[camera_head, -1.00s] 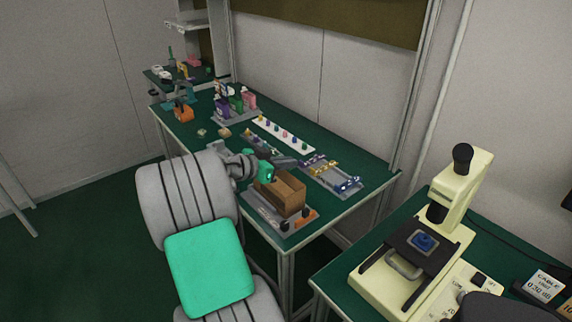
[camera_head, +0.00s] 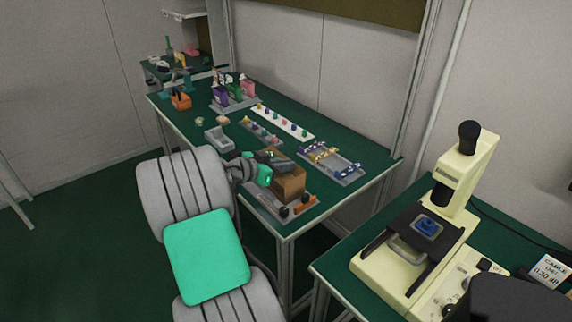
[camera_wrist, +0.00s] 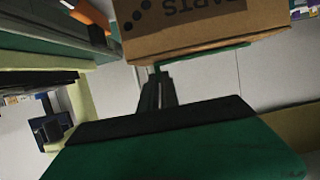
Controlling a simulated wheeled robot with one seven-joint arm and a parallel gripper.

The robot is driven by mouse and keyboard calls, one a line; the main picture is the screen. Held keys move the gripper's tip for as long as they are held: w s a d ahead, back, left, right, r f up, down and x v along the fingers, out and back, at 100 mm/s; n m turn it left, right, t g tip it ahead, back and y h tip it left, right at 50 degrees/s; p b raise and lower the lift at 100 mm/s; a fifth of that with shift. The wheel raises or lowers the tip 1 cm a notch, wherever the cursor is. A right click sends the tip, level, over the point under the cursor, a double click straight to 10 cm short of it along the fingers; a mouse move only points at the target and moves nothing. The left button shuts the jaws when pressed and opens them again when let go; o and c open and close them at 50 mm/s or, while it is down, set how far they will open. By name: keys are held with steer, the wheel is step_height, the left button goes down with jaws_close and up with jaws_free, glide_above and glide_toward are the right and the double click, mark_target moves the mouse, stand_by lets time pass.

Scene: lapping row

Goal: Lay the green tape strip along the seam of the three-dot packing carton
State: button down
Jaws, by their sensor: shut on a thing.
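The brown packing carton (camera_head: 291,186) stands on a grey fixture at the near end of the green bench. In the wrist view the carton (camera_wrist: 205,38) appears upside down, with dark dots and the lettering "PARTS" on its side. My gripper (camera_wrist: 158,76) is shut on the green tape strip (camera_wrist: 215,54), a thin line running along the carton's top edge. I cannot tell whether the strip touches the carton. In the head view my gripper (camera_head: 278,164) is over the carton's top; the strip and the seam are not clear there.
A grey tray (camera_head: 219,141) lies left of my gripper. Racks of small coloured parts (camera_head: 328,158) and a white strip of pegs (camera_head: 283,122) lie behind. An orange-ended grey fixture (camera_head: 300,207) holds the carton. A cream microscope (camera_head: 440,232) stands on the right bench.

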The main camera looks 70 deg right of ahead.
steer(key=c, duration=1.5)
jaws_free()
steer(key=v, duration=0.7)
steer(key=shift+w+a+r, duration=0.15)
steer(key=shift+a, duration=0.2)
